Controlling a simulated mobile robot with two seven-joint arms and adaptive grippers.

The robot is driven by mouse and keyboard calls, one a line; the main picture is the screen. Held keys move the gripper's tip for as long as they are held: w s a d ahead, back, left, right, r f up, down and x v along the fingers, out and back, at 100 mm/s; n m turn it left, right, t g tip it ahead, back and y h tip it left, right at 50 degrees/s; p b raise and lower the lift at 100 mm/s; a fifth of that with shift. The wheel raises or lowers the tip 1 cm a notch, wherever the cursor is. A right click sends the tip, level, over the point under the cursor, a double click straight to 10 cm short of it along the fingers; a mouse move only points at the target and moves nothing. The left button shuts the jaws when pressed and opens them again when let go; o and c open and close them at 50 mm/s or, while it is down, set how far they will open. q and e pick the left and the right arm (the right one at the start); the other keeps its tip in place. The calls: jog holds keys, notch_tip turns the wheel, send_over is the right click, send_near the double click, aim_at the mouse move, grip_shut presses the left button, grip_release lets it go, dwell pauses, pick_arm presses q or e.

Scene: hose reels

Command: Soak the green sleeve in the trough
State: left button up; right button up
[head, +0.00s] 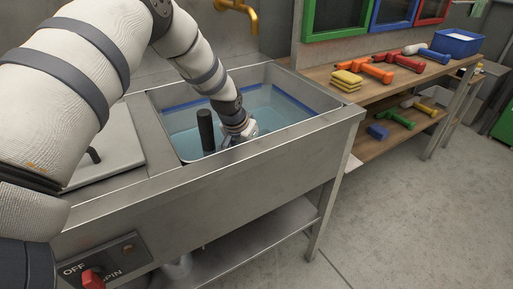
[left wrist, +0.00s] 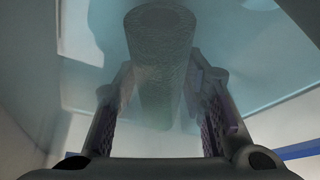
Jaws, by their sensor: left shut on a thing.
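The trough (head: 278,138) is a steel basin with blue-tinted water (head: 275,113) in it. My left gripper (head: 238,133) reaches down into the trough, with its fingers mostly hidden from the head view. In the left wrist view, the two fingers (left wrist: 165,115) close on either side of a textured, hollow-ended sleeve (left wrist: 158,65). It looks grey-green through the water, and its far end points away from the gripper. The sleeve cannot be made out in the head view. My right gripper is in neither view.
A dark upright post (head: 205,130) stands in the trough close left of my gripper. A brass tap (head: 240,12) hangs behind. A red knob (head: 93,279) is on the front panel. A wooden bench (head: 345,108) at right holds yellow sponges (head: 346,81) and several coloured nozzles.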

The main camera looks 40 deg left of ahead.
pick_arm(q)
jog(key=shift+w, duration=0.1)
jog(key=shift+w+d, duration=0.2)
jog(key=shift+w, duration=0.1)
jog(key=shift+s+a+r, duration=0.1)
jog(key=shift+s+a, duration=0.05)
jog(key=shift+s, duration=0.25)
dwell(0.4)
